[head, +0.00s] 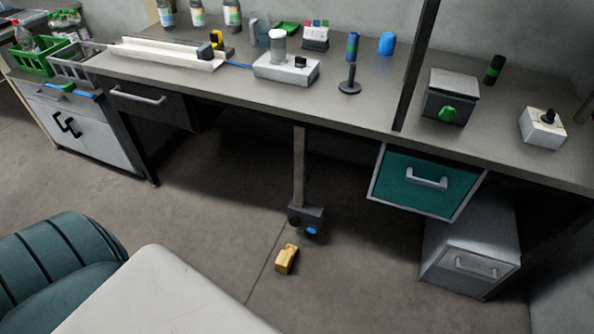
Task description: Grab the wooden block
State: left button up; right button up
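The wooden block (286,259) is a small yellow-brown piece lying on the grey floor, in front of the long workbench. It sits just in front of a dark box with a blue round part (306,219) at the foot of a post, with a small gap between them. Nothing holds the block. Neither of my grippers shows in the head view.
The workbench (225,84) spans the back, with a green drawer (426,181) and a grey cabinet (475,249) at right. A dark green padded chair (60,270) stands at lower left. The floor around the block is mostly clear.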

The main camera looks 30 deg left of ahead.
aim_at(285, 259)
jog(key=i+l+u, duration=0.1)
jog(key=l, duration=0.2)
jog(key=i+l+u, duration=0.2)
jog(key=l, duration=0.4)
jog(key=i+l+u, duration=0.1)
jog(key=i+l, duration=0.15)
jog(key=l+u, duration=0.1)
jog(key=u, duration=1.4)
